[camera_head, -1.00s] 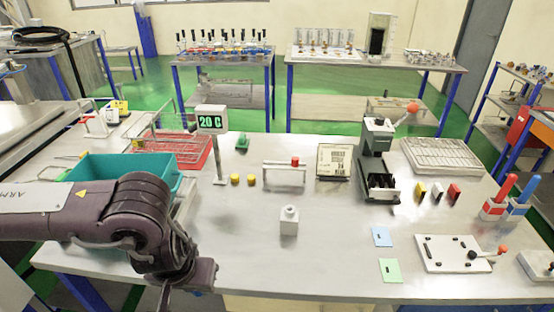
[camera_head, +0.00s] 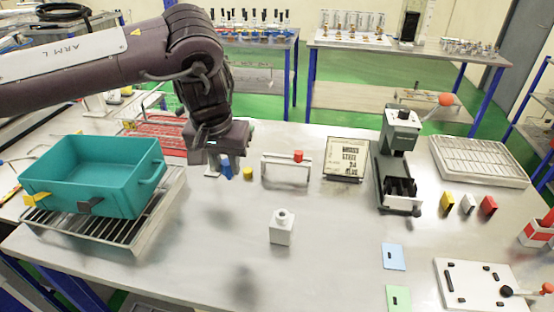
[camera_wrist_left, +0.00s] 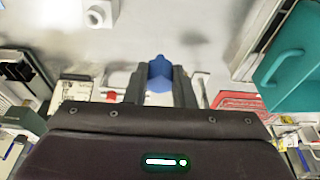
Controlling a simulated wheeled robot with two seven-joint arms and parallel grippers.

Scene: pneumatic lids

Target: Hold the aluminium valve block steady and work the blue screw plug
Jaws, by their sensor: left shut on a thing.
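The blue screw plug (camera_head: 225,168) is held between the fingers of my left gripper (camera_head: 222,165), above the table. The left wrist view also shows the plug (camera_wrist_left: 160,74) between the two dark fingers, which are shut on it. The aluminium valve block (camera_head: 281,229) is a pale block with a round raised port on top. It stands upright on the table, to the right of and nearer than the gripper, apart from it. The block also shows at the top of the left wrist view (camera_wrist_left: 101,13). My right gripper is not in view.
A teal bin (camera_head: 98,193) sits on a wire rack at left. A small stand with a red knob (camera_head: 285,168) and a grey lever press (camera_head: 399,160) stand behind the block. Blue (camera_head: 394,257) and green (camera_head: 398,299) cards lie at right. The table around the block is clear.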

